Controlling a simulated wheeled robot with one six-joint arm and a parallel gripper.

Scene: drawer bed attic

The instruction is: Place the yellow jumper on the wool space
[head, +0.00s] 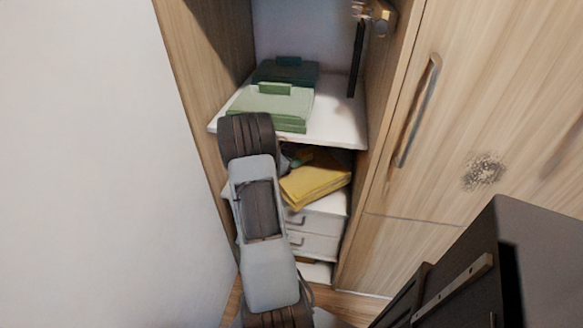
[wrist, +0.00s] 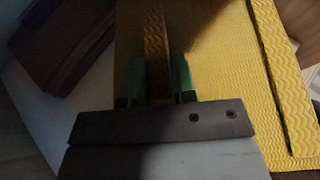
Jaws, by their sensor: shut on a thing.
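The yellow jumper (head: 315,180) is a folded, flat stack in the lower compartment of the open wardrobe, tilted above the white drawers. In the wrist view the jumper (wrist: 222,75) has a wavy knit pattern and fills the middle and right. My gripper (wrist: 157,75) is shut on a narrow upright yellow tab on the jumper, between two green-padded fingers. In the head view my own arm hides most of the gripper. No label marks the wool space, and I cannot tell which spot it is.
The white shelf above (head: 335,122) bears a light green folded stack (head: 270,105) and a dark green one (head: 287,72). White drawers (head: 318,222) lie below. A dark reddish folded thing (wrist: 62,45) lies beside the jumper. Closed wooden door (head: 470,130) stands right; white wall (head: 90,160) left.

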